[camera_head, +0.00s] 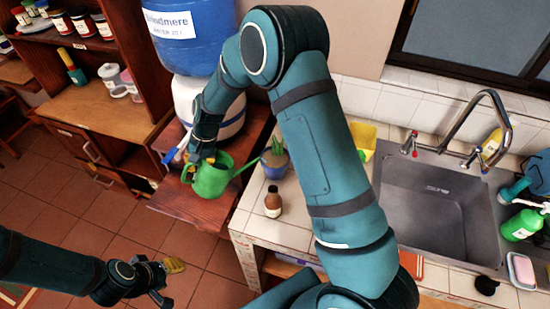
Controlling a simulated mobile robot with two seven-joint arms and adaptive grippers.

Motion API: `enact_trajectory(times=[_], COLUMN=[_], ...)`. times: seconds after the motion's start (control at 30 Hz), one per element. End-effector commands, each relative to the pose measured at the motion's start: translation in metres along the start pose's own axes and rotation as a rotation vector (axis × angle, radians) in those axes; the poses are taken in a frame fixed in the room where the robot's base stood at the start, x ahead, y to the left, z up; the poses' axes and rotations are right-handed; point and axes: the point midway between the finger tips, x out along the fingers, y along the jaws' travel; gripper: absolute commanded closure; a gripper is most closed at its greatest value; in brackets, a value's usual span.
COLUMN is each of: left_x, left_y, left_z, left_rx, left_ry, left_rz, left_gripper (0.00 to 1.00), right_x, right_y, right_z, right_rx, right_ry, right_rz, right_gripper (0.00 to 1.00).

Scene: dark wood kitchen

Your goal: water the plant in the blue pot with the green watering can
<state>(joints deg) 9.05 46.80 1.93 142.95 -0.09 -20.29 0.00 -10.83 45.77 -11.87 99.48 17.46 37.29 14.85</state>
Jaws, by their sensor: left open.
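The green watering can (211,181) is at the centre left, over the edge of a small wooden stand. My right gripper (203,158) reaches down from above and is shut on the can's upper part; its fingers partly hide the handle. The can's spout points right and slightly up, its tip close to the plant (275,148). The plant stands in a blue pot (274,168) on the tiled counter's left end. I see no water coming out. My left gripper (158,285) is open and empty, low at the left over the floor.
A brown bottle (273,203) stands on the counter in front of the blue pot. The sink (435,205) is at the right. A blue water jug (190,32) stands behind the can.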

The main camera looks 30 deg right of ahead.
Motion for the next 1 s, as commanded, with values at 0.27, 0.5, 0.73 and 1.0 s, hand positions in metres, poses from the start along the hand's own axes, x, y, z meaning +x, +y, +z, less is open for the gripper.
enact_trajectory(times=[0.27,0.5,0.73,1.0], left_x=[0.000,0.000,0.001,0.001], left_y=[0.000,0.000,0.000,0.000], left_z=[0.000,0.000,0.000,0.000], left_rx=[0.000,0.000,0.000,0.000], left_ry=[0.000,0.000,0.000,0.000], left_rz=[0.000,0.000,0.000,0.000], left_gripper=[0.53,0.53,0.53,0.53], right_x=[-0.003,0.032,0.056,0.068], right_y=[0.000,-0.010,-0.011,-0.013], right_z=[0.000,0.004,0.002,0.002], right_rx=[-0.002,-0.005,0.009,0.008], right_ry=[-0.003,0.050,0.100,0.121], right_rz=[-0.010,0.126,0.235,0.285], right_gripper=[1.00,1.00,1.00,1.00])
